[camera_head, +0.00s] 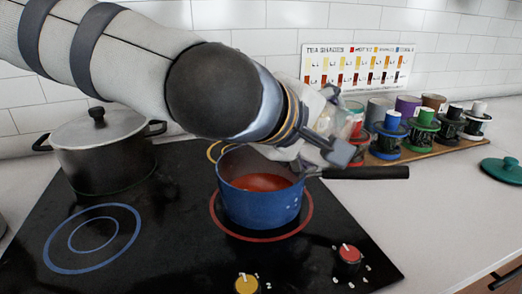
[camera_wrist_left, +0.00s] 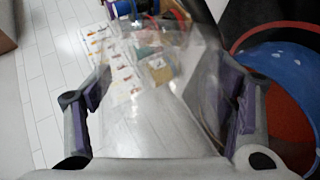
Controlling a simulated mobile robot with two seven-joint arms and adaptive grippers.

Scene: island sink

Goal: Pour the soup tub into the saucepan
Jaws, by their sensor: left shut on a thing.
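The blue saucepan (camera_head: 262,208) stands on the red-ringed burner of the black cooktop, with red soup (camera_head: 262,182) inside and its black handle pointing right. Its rim also shows at the right of the left wrist view (camera_wrist_left: 290,62). My left gripper (camera_head: 325,125) is shut on a clear soup tub (camera_wrist_left: 150,115), above the saucepan's right rim. The tub looks tilted, and I see no red soup in its visible part. My arm and gripper hide much of it in the head view. My right gripper is not in view.
A grey lidded pot (camera_head: 100,160) stands at the back left of the cooktop. Several coloured cups and stands line a wooden board (camera_head: 440,143) at the back right. A green lid (camera_head: 503,170) lies on the right counter. The front-left burner (camera_head: 92,238) is bare.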

